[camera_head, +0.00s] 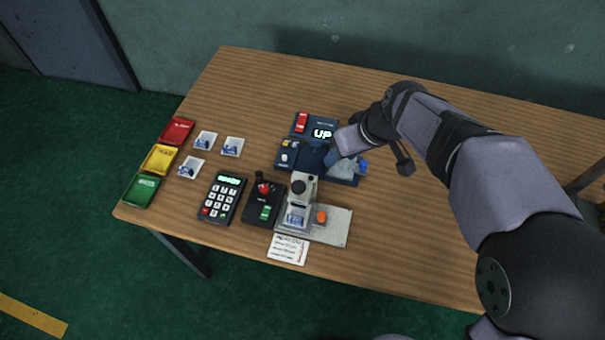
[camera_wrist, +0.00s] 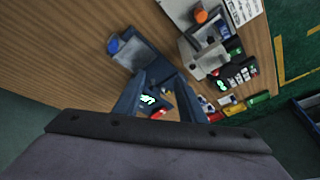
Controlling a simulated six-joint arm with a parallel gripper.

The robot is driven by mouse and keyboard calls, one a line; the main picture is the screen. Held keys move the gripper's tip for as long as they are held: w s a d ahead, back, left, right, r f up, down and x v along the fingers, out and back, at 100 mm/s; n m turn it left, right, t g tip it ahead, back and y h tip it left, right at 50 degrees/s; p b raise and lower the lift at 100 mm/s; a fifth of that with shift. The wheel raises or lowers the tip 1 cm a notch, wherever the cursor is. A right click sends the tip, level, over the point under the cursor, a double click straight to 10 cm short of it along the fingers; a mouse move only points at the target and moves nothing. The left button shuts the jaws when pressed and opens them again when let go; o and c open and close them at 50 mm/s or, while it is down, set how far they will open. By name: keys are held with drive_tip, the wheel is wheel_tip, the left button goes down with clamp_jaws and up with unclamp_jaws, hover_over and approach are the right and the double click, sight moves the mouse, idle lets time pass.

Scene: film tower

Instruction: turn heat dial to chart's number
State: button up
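My gripper (camera_head: 331,157) hangs over the dark blue machine (camera_head: 310,156) near the table's middle. In the wrist view, its two fingers (camera_wrist: 159,80) stand apart with the machine (camera_wrist: 152,58) beyond them and nothing visible between the tips. The machine has a display (camera_head: 322,133) reading "UP", a red switch (camera_head: 301,122) and a blue knob (camera_head: 364,167) at its right end, also seen in the wrist view (camera_wrist: 112,45). An orange knob (camera_head: 321,216) sits by the grey press. A white card (camera_head: 288,249) with printed lines lies at the front edge; its text is too small to read. I cannot tell which knob is the heat dial.
A grey press (camera_head: 301,190) stands in front of the machine. A joystick box (camera_head: 264,204) and a keypad (camera_head: 222,198) are to its left. Red, yellow and green trays (camera_head: 159,158) line the left edge, near several small white packets (camera_head: 205,140). The table's right side is clear.

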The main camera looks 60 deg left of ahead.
sight(264, 188)
drive_tip(key=s+a+f+n+g+p, duration=0.1)
drive_tip(key=s+a+f+n, duration=0.15)
drive_tip(key=s, duration=0.45)
drive_tip(key=s+a+f+n, duration=0.1)
drive_tip(key=s+a+n, duration=0.2)
drive_tip(key=s, duration=0.5)
drive_tip(key=shift+d+p+x, duration=0.15)
drive_tip(key=shift+p+x, duration=0.45)
drive_tip(key=shift+x, duration=1.2)
drive_tip(key=shift+d+p+x, duration=0.2)
drive_tip(key=shift+p+x, duration=0.4)
drive_tip(key=shift+x, duration=1.2)
drive_tip(key=shift+s+f, duration=0.1)
drive_tip(key=shift+f, duration=0.05)
drive_tip(key=shift+h, duration=0.3)
clamp_jaws()
